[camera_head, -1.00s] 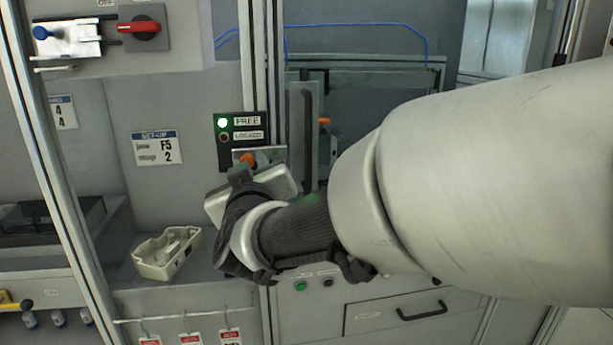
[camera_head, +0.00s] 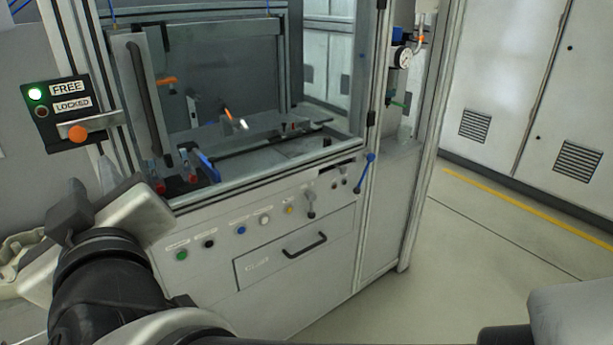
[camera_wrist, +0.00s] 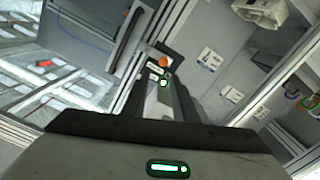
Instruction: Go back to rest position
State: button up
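My gripper shows at the lower left of the head view, below the FREE/LOCKED panel (camera_head: 56,108). In the wrist view my gripper (camera_wrist: 160,84) has two dark fingers apart, with a gap between them and nothing held. The panel (camera_wrist: 153,68) and the orange knob (camera_wrist: 163,61) show beyond the fingertips. The FREE light is lit green; the LOCKED light is dark. My fingertips are not clear in the head view.
A framed machine cell (camera_head: 230,100) with a grey handled door stands ahead. Below it are buttons and a drawer (camera_head: 295,245). A pale tray (camera_head: 20,250) is partly hidden behind my arm. Open floor (camera_head: 480,240) lies to the right, before white cabinets (camera_head: 535,80).

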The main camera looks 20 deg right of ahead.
jog(key=shift+s+a+r, duration=0.1)
jog(key=shift+a+r, duration=0.25)
jog(key=shift+a, duration=0.1)
jog(key=d+f+m+g, duration=0.2)
jog(key=d+f+g, duration=0.5)
jog(key=d+f, duration=0.25)
jog(key=s+d+f+m+g+h, duration=0.2)
jog(key=s+d+f+m+g, duration=0.15)
jog(key=d, duration=0.45)
jog(key=s+d+f+m+g+h, duration=0.2)
jog(key=s+d, duration=0.3)
jog(key=d, duration=0.2)
notch_tip(320, 180, up, 24)
jog(key=p, duration=2.4)
jog(key=shift+w+a, duration=0.2)
jog(key=shift+a, duration=0.2)
jog(key=shift+n+t, duration=0.25)
